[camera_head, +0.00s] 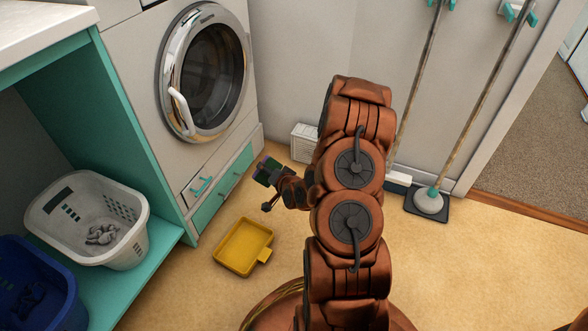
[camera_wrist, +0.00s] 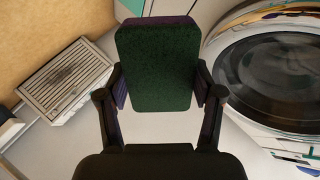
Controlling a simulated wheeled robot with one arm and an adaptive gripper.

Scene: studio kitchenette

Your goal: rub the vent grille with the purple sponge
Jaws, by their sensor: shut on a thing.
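My gripper (camera_head: 268,187) is shut on the purple sponge (camera_head: 266,168), in front of the washing machine's lower right side. In the wrist view the sponge (camera_wrist: 155,66) shows a dark green pad face with purple along its edges, and the fingers of my gripper (camera_wrist: 158,98) press on both its sides. The vent grille (camera_wrist: 65,79) is a pale slatted panel with a dark smudge, at the left of the wrist view. In the head view the grille (camera_head: 304,144) sits low at the wall, partly hidden by my arm. The sponge is apart from it.
A washing machine (camera_head: 205,75) with a round door stands at the left. A yellow tray (camera_head: 244,247) lies on the floor. A white basket (camera_head: 60,215) and a blue basket (camera_head: 62,310) sit on a teal shelf.

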